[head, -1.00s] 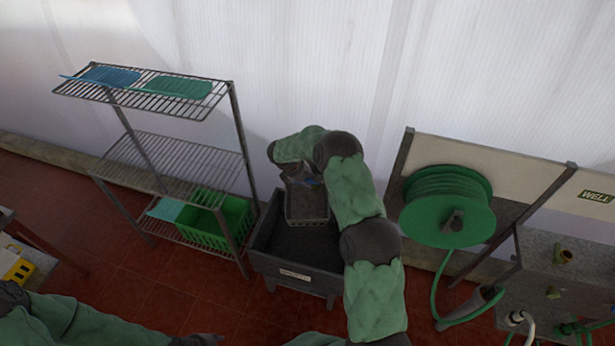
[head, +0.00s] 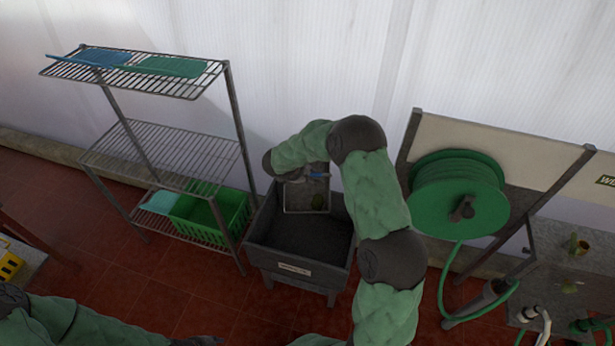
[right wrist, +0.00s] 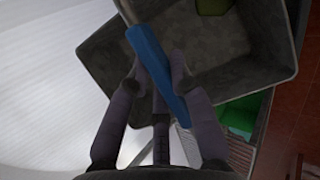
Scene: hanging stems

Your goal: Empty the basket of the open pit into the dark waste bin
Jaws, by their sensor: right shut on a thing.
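My right gripper (head: 300,176) is over the back of the dark waste bin (head: 275,257). In the right wrist view its fingers (right wrist: 157,80) are shut on the blue handle (right wrist: 150,58). The small grey basket (head: 292,200) hangs tilted below it, over the bin's back part. A dark olive clump (head: 317,202) shows at the basket's lower part; an olive thing is also at the top of the right wrist view (right wrist: 213,5). The bin's visible floor looks bare. My left gripper (head: 200,340) is at the bottom edge, too cut off to read.
A wire shelf (head: 165,150) with a green crate (head: 225,210) low down stands left of the bin. A green hose reel (head: 455,195) on a panel stands to the right. The pale wall is close behind the bin. Red floor lies in front.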

